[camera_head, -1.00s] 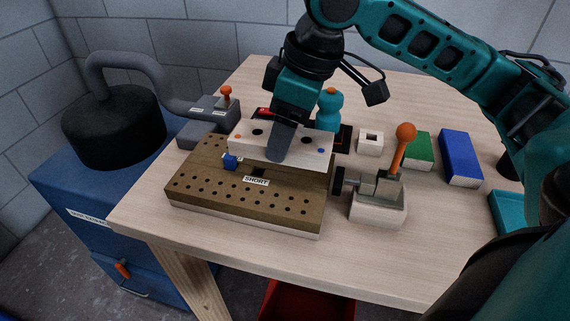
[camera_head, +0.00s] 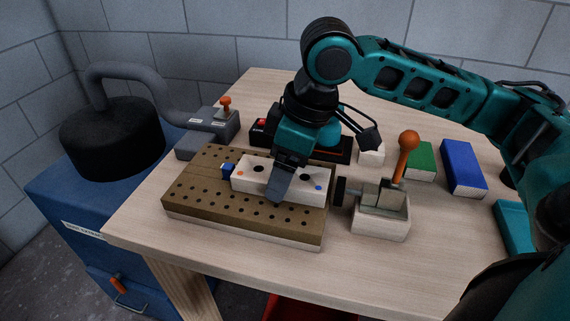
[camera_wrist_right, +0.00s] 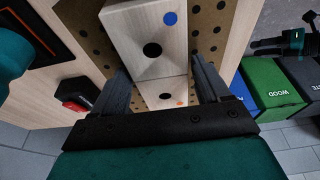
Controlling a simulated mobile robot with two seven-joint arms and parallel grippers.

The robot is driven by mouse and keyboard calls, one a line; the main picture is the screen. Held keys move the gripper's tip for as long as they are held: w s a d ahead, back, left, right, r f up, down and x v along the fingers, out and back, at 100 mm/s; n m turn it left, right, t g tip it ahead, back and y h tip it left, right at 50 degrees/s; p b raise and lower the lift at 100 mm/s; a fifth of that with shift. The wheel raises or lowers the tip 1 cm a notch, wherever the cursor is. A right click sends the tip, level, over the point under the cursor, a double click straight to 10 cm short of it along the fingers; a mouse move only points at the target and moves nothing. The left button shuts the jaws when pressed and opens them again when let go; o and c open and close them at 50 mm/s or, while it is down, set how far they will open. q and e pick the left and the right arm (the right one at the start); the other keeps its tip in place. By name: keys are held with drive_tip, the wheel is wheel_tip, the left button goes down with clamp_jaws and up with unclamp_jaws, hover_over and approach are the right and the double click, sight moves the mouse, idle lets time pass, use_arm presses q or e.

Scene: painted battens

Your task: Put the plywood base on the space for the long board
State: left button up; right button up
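The plywood base (camera_head: 306,186) is a pale block with dark holes, an orange dot and a blue dot. No label for the long space is readable; the block and gripper cover part of the board.
A small blue piece (camera_head: 227,171) is at the block's left end. A clamp with an orange knob (camera_head: 380,208) stands right of the board. A grey device (camera_head: 208,132) and a black box with a red button (camera_head: 262,124) stand behind. Green (camera_head: 421,160) and blue (camera_head: 462,164) blocks lie right.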

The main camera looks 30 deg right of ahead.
drive_tip(key=shift+o, duration=1.1)
use_arm(q)
drive_tip(key=shift+s+f, duration=0.4)
drive_tip(key=shift+f, duration=0.15)
use_arm(e)
drive_tip(key=shift+r, duration=0.15)
drive_tip(key=p+v, duration=0.2)
drive_tip(key=v, duration=0.4)
drive_tip(key=shift+r, duration=0.2)
use_arm(q)
drive_tip(key=shift+s+a+r+y+p, duration=0.25)
drive_tip(key=shift+a+r+y+p, duration=0.15)
drive_tip(key=shift+a+r+p, duration=0.5)
use_arm(e)
drive_tip(key=v, duration=0.5)
drive_tip(key=shift+s+d+r, duration=0.1)
drive_tip(key=shift+s+r, duration=0.05)
drive_tip(key=shift+r, duration=0.2)
use_arm(q)
drive_tip(key=shift+d+r, duration=0.1)
